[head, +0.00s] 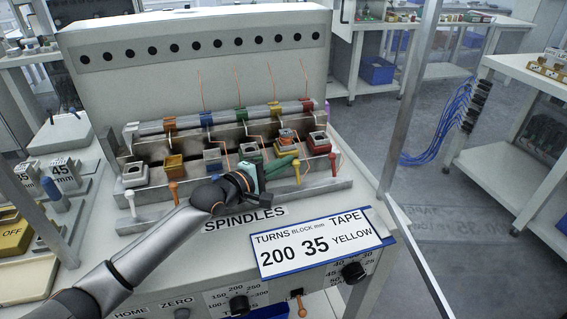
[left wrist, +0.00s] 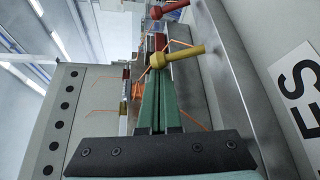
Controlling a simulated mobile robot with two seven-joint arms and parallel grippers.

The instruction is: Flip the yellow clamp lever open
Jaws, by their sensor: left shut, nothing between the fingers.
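The yellow clamp lever (head: 297,172) stands at the front of the spindle fixture, right of centre, with its rounded knob at the top in the head view. It also shows in the left wrist view (left wrist: 185,54), with the knob just beyond my fingertips. My left gripper (head: 296,159) has its green fingers pressed together and empty, the tips right beside the yellow knob. In the left wrist view the gripper (left wrist: 158,78) points straight toward the lever; I cannot tell whether it touches. My right gripper is not in view.
A red lever (head: 333,163) stands to the right of the yellow one, with orange (head: 174,192) and white (head: 130,203) levers to the left. Clamp blocks, a metal rail (head: 240,204) and thin copper wires crowd the fixture. A sign (head: 325,242) reads 200, 35, YELLOW.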

